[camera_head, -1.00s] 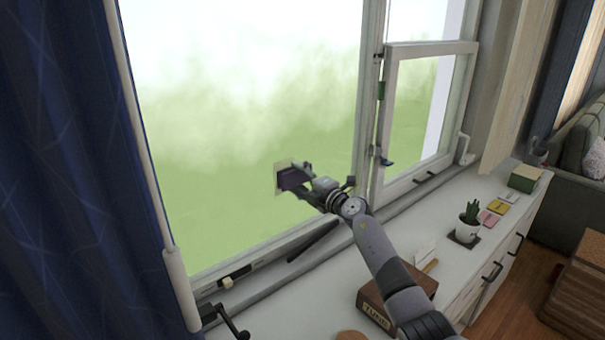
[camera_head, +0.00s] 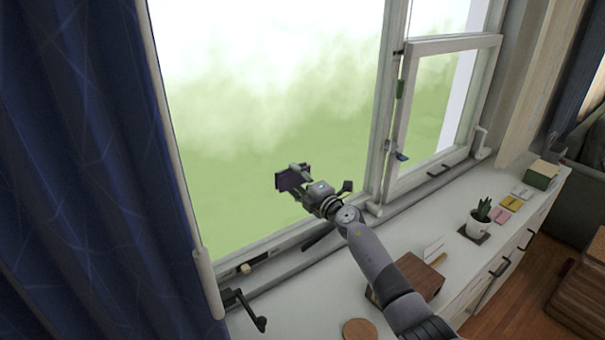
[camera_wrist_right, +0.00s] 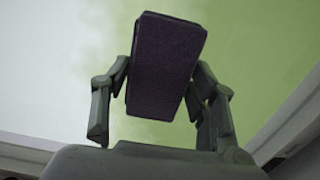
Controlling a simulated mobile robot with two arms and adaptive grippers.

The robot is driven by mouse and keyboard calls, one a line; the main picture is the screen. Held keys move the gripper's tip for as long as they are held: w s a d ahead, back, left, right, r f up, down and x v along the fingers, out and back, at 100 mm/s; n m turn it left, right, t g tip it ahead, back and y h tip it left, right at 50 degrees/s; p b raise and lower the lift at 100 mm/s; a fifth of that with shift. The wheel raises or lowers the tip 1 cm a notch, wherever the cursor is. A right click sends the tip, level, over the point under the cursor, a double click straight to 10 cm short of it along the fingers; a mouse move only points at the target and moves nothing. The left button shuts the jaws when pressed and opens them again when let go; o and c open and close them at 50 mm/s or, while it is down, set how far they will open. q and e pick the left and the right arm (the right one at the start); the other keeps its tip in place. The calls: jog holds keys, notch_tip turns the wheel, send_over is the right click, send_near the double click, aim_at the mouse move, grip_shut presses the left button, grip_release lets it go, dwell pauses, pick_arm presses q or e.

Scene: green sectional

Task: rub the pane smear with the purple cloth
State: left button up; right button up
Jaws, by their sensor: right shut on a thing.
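The purple cloth (camera_head: 288,180) is a dark, folded pad at the large window pane (camera_head: 260,130). My right gripper (camera_head: 300,180) is shut on it, reaching in from the lower right. In the right wrist view the cloth (camera_wrist_right: 165,62) sits tilted between the two fingers, with the pale green pane behind. I cannot tell whether the cloth touches the glass. No distinct smear shows on the pane now; the part behind the cloth and gripper is hidden. My left gripper is not in view.
A blue curtain (camera_head: 85,170) hangs at left. A dark crank handle (camera_head: 245,308) sits by the sill. On the white counter are a brown box (camera_head: 420,277), a round wooden disc (camera_head: 360,330), a potted cactus (camera_head: 479,220) and coloured cards. A smaller casement (camera_head: 440,110) is at right.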

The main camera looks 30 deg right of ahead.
aim_at(308, 170)
jog(key=shift+w+d+r+b, duration=0.1)
jog(key=shift+d+r+b, duration=0.2)
jog(key=shift+d, duration=0.4)
jog(key=shift+w+d+r+b, duration=0.1)
jog(key=shift+d+r+b, duration=0.2)
jog(key=shift+d, duration=0.35)
jog(key=shift+w+d+r+b, duration=0.1)
jog(key=shift+d+r+b, duration=0.2)
jog(key=shift+d, duration=0.4)
jog(key=shift+w+d+f+b, duration=0.15)
jog(key=shift+d+b, duration=0.65)
jog(key=shift+d, duration=0.3)
jog(key=shift+w+d+b, duration=0.1)
jog(key=shift+d+b, duration=0.2)
jog(key=shift+d, duration=0.5)
jog(key=shift+w+d+b, duration=0.15)
jog(key=shift+d+b, duration=0.8)
jog(key=shift+d, duration=0.05)
jog(key=shift+w+d+b, duration=0.1)
jog(key=shift+d+b, duration=0.4)
jog(key=shift+d, duration=0.4)
jog(key=shift+w+d+f+b, duration=0.1)
jog(key=shift+w+d+b, duration=0.1)
jog(key=shift+d+b, duration=1.3)
jog(key=shift+d, duration=0.35)
jog(key=shift+a, duration=0.1)
